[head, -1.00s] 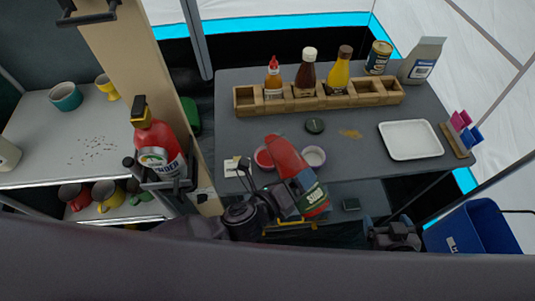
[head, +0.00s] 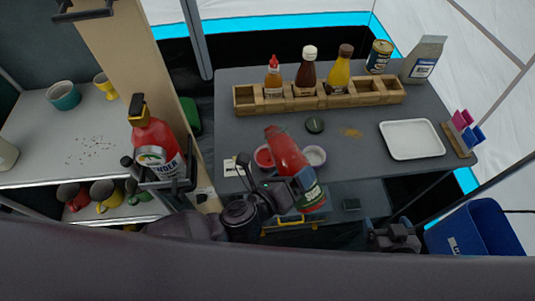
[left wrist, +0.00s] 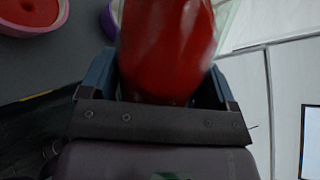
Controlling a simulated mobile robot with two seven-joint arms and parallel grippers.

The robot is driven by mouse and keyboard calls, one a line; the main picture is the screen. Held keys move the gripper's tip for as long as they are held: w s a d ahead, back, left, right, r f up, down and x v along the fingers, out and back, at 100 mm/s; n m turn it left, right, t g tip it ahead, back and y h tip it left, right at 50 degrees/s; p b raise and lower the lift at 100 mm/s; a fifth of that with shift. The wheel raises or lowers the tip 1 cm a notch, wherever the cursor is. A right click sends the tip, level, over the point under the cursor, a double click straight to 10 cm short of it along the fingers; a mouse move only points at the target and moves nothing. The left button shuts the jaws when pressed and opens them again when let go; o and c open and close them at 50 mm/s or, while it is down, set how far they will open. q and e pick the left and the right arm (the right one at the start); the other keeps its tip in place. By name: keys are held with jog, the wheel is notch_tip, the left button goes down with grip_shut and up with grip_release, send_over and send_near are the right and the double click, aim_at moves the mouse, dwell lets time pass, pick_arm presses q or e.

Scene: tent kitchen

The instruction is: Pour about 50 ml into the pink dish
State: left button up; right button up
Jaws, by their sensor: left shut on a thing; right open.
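My left gripper (head: 283,188) is shut on a red bottle (head: 287,152) with a dark green label, held tilted over the table's front edge. In the head view its upper end leans left, between the two dishes. Its mouth and any stream cannot be made out. The pink dish (head: 263,158) has red contents and stands just left of the bottle. It also shows at the top left of the left wrist view (left wrist: 42,32). A second dish (head: 315,156) with pale contents is partly hidden right of the bottle. My right gripper (head: 396,236) is open and low at the front right.
A wooden rack (head: 320,97) with several sauce bottles stands at the back. A dark round lid (head: 314,125), a brown spill (head: 351,133) and a white tray (head: 411,139) lie on the table. A blue bin (head: 476,232) stands at right.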

pick_arm(q)
jog(key=shift+r, duration=0.15)
pick_arm(e)
jog(key=shift+s+f, duration=0.15)
jog(key=shift+s, duration=0.25)
pick_arm(q)
jog(key=shift+w+a+r+m, duration=0.1)
jog(key=shift+w+r+m, duration=0.1)
jog(key=shift+m, duration=0.2)
jog(key=shift+w+a+r+m+t, duration=0.1)
jog(key=shift+w+a+m+t, duration=0.1)
jog(key=shift+m+t, duration=0.2)
jog(key=shift+r+m, duration=0.1)
jog(key=shift+m, duration=0.3)
jog(key=shift+s+d+m, duration=0.1)
jog(key=shift+m, duration=0.5)
jog(key=shift+m+t, duration=0.4)
pick_arm(e)
jog(key=shift+w+r, duration=0.3)
jog(key=shift+w, duration=0.15)
jog(key=shift+s, duration=0.1)
